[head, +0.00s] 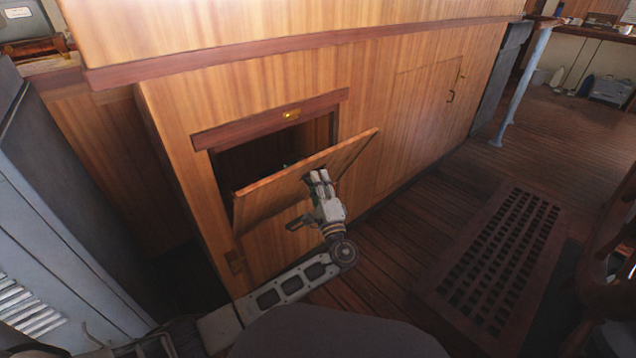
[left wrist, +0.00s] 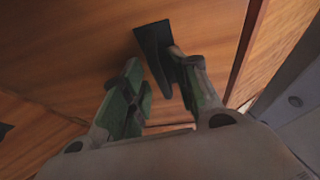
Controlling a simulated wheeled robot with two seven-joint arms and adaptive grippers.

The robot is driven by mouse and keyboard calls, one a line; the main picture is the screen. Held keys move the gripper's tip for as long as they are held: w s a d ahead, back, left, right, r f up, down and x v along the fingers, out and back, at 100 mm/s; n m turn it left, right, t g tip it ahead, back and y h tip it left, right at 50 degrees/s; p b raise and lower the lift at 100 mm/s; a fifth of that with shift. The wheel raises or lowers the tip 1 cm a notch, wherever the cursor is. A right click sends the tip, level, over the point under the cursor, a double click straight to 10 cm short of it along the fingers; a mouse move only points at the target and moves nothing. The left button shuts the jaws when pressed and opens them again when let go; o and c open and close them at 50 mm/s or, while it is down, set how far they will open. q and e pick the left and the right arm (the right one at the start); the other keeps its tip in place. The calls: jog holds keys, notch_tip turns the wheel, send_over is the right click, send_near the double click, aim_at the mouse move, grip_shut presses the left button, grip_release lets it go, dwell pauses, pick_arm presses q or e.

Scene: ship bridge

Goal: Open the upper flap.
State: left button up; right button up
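The upper flap (head: 275,196) is a wooden panel in the cabinet front. It is tilted outward, its top edge well away from the frame, and the dark opening (head: 262,158) shows above and behind it. My left gripper (head: 318,175) is at the outer face of the flap, below its top edge. Whether the fingertips touch the flap is unclear. My right gripper is not in view.
A brass latch plate (head: 291,114) sits on the frame above the opening. A closed cabinet door (head: 425,100) is to the right. A grey locker (head: 60,220) stands close on the left. The wooden floor (head: 400,235) has a dark grating (head: 505,255) at the right.

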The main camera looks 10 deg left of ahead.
pick_arm(q)
jog(key=v, duration=1.1)
jog(key=shift+s, duration=0.25)
jog(key=shift+s+d+f, duration=0.1)
jog(key=shift+d+f, duration=0.1)
jog(key=shift+f, duration=0.1)
